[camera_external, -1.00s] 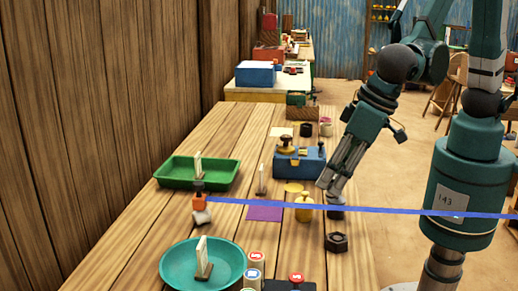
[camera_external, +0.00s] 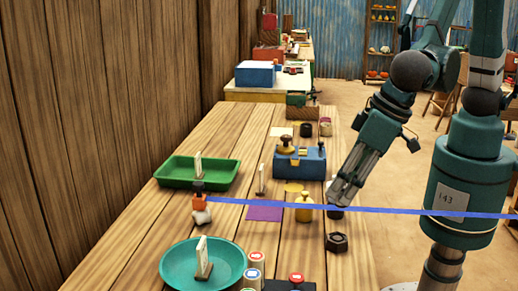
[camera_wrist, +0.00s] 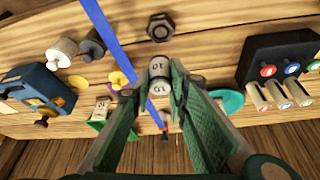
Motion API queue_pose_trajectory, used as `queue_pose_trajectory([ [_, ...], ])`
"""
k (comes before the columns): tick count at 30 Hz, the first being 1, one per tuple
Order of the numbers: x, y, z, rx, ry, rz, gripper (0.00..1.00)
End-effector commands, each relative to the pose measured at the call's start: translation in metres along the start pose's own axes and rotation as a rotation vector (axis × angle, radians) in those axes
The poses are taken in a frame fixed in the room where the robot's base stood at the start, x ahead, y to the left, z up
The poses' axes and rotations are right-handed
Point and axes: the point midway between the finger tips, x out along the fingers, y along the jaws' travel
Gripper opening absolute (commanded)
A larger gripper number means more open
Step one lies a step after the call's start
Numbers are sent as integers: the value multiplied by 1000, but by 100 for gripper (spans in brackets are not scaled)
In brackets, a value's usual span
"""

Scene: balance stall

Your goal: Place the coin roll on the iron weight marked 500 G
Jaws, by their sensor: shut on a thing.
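My gripper (camera_wrist: 161,84) is shut on the coin roll (camera_wrist: 159,74), a pale cylinder with "10" printed on it, held between the fingertips. In the external view my gripper (camera_external: 341,196) is over the right side of the table, and the roll cannot be made out there. A dark hexagonal iron weight (camera_external: 336,242) lies nearer the camera than the fingertips, apart from them. It also shows in the wrist view (camera_wrist: 160,27), beyond the roll, with a round top; its marking is not readable. A small dark thing (camera_external: 335,214) shows just below the fingertips, partly hidden by the tape.
A blue tape (camera_external: 400,211) stretches across the scene in front of my gripper. A brass weight (camera_external: 304,208) stands left of the fingertips. A blue box (camera_external: 313,166), green tray (camera_external: 221,181) and teal dish (camera_external: 170,265) are on the table. Several capped cylinders (camera_external: 255,273) stand near the front.

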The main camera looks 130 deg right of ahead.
Motion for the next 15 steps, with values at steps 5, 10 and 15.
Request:
queue_pose_trajectory([
  [5, 22, 0, 9, 0, 0, 0, 2],
  [10, 37, 0, 15, 0, 0, 0, 2],
  [15, 42, 0, 17, 0, 0, 0, 2],
])
